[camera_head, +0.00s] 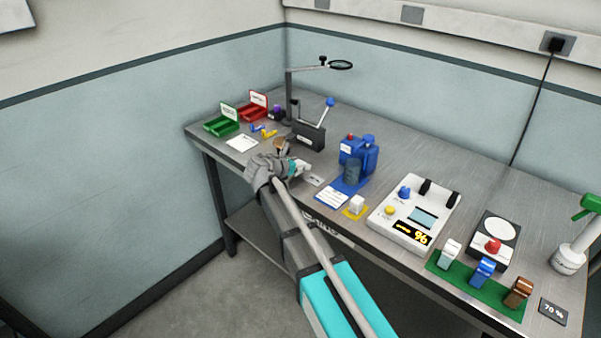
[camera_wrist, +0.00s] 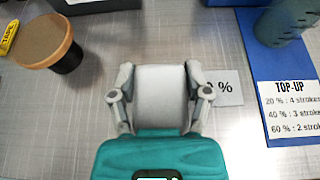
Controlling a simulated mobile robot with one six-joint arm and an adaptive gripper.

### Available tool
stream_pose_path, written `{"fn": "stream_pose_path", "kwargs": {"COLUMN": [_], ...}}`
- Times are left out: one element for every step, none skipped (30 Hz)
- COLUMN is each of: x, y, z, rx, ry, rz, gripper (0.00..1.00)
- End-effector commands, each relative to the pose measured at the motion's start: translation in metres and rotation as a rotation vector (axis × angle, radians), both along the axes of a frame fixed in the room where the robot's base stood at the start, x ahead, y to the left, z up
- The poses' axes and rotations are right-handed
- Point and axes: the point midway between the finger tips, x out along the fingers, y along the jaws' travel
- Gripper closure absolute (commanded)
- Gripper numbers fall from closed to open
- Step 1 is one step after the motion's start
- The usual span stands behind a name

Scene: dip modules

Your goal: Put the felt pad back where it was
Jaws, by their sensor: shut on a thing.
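My gripper (camera_wrist: 160,97) is shut on a pale grey-white block, which looks like the felt pad (camera_wrist: 160,88). The block fills the space between the fingers in the wrist view. In the head view my gripper (camera_head: 297,169) is over the near edge of the bench, left of the middle. A pale bit of the held block (camera_head: 304,166) shows at its tip. A white card with a percent sign (camera_wrist: 226,87) lies behind and right of the block, partly hidden by the right finger. I cannot tell whether the block touches the bench.
A dark cup with a tan top (camera_wrist: 45,43) stands left of my gripper. To the right are a blue mat with a top-up card (camera_wrist: 290,115) and a blue bottle unit (camera_head: 358,152). A white block (camera_head: 356,203) on a yellow pad and a white meter (camera_head: 400,226) stand further right.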

Motion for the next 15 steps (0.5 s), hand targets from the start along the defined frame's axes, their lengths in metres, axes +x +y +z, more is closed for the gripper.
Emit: {"fn": "stream_pose_path", "kwargs": {"x": [-0.0001,0.0000,-0.0001,-0.0001,0.0001,0.0000,0.0000,-0.0001,0.0000,0.0000,0.0000,0.0000,-0.0001,0.0000,0.0000], "y": [0.0000,-0.0001,-0.0001,-0.0002,-0.0002,-0.0002,-0.0003,-0.0003,-0.0003,-0.0003,-0.0004,-0.0004,-0.0004,-0.0004,-0.0004], "z": [-0.0085,-0.0104,-0.0126,-0.0139,-0.0149,-0.0159,-0.0164,-0.0166,-0.0166,-0.0164,-0.0162,-0.0160,-0.0158,-0.0158,-0.0157], "rx": [0.000,0.000,0.000,0.000,0.000,0.000,0.000,0.000,0.000,0.000,0.000,0.000,0.000,0.000,0.000], "ry": [0.000,0.000,0.000,0.000,0.000,0.000,0.000,0.000,0.000,0.000,0.000,0.000,0.000,0.000,0.000], "rz": [0.000,0.000,0.000,0.000,0.000,0.000,0.000,0.000,0.000,0.000,-0.001,-0.001,-0.001,-0.001,-0.001], "gripper": [0.72,0.72,0.72,0.72,0.72,0.72,0.72,0.72,0.72,0.72,0.72,0.72,0.72,0.72,0.72]}}
